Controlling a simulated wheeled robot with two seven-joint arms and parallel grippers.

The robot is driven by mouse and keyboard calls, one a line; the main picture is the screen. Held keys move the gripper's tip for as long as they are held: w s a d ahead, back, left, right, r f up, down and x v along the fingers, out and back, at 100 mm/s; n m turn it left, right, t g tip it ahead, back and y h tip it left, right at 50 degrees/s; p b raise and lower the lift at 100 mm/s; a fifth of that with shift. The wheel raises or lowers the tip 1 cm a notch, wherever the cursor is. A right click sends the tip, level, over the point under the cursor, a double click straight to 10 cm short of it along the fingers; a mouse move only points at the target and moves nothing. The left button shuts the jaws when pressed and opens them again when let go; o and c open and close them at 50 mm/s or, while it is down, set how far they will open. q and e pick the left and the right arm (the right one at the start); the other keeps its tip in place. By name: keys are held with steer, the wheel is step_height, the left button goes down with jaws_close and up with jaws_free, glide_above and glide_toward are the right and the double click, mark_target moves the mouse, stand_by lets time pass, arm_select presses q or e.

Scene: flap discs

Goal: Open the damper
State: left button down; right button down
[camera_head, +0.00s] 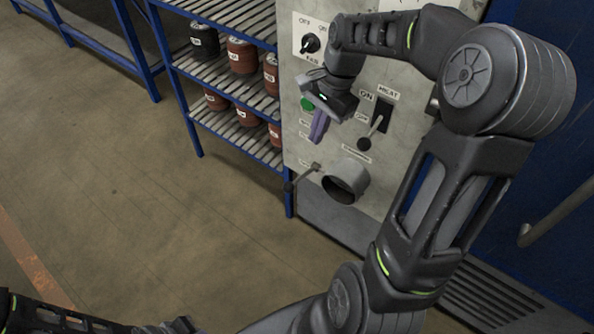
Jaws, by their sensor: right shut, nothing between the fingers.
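A grey machine panel (300,140) stands in the middle. Low on it a round grey duct pipe (350,177) sticks out with a dark opening. Left of the pipe a thin lever (303,177) with a dark knob at its lower left end comes out of the panel; small labels near it are too small to read. My right gripper (318,128) is shut and empty, in front of the panel, above the lever and the pipe and apart from both.
A dark HEAT switch (376,124) with a lever sits right of my right gripper. A fan knob (310,43) is above, and a green button (307,104) is partly covered by the gripper. A blue rack (186,75) with reddish-brown cans stands left. The floor (150,210) is clear.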

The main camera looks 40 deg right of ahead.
glide_toward(294, 183)
step_height(294, 183, down, 4)
steer(key=d, duration=0.2)
steer(key=shift+w+a+f+p, duration=0.1)
steer(key=shift+a+f+p, duration=0.15)
steer(key=shift+a, duration=0.35)
steer(key=shift+w+a+f+p, duration=0.15)
steer(key=shift+a+p, duration=0.1)
steer(key=shift+a, duration=0.3)
steer(key=shift+a+f, duration=0.4)
steer(key=shift+a, duration=0.05)
